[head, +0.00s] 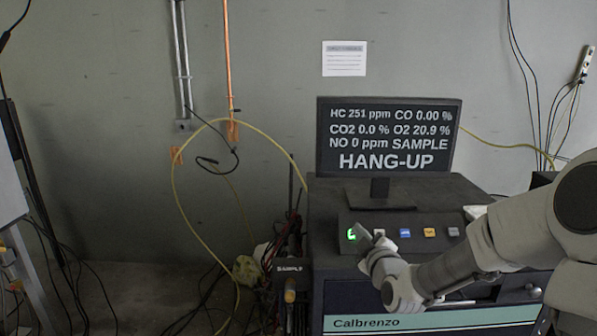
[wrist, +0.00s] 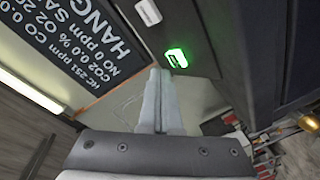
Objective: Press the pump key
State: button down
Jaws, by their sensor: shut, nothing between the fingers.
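A row of small keys sits on the dark sloped key panel (head: 345,219) below the monitor. The leftmost key (head: 351,234) glows green, and in the wrist view the green key (wrist: 177,58) shows lit with a dark symbol. To its right are a pale key (head: 379,233), a blue key (head: 405,233), an orange key (head: 429,232) and a grey key (head: 454,231). I cannot read which is the pump key. My gripper (head: 363,235) is shut and empty, its tips close beside the green key; contact cannot be told. The wrist view shows the shut fingers (wrist: 160,74) pointing toward the panel.
The monitor (head: 388,138) stands behind the panel on the dark cabinet (head: 330,185) and reads "SAMPLE" and "HANG-UP". A looped yellow hose (head: 174,190) and cables hang left of the cabinet.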

jog(key=s+r+p, duration=0.1)
jog(key=r, duration=0.1)
jog(key=s+r+p, duration=0.1)
jog(key=s+r, duration=0.1)
jog(key=shift+s+r, duration=0.1)
jog(key=shift+s, duration=0.1)
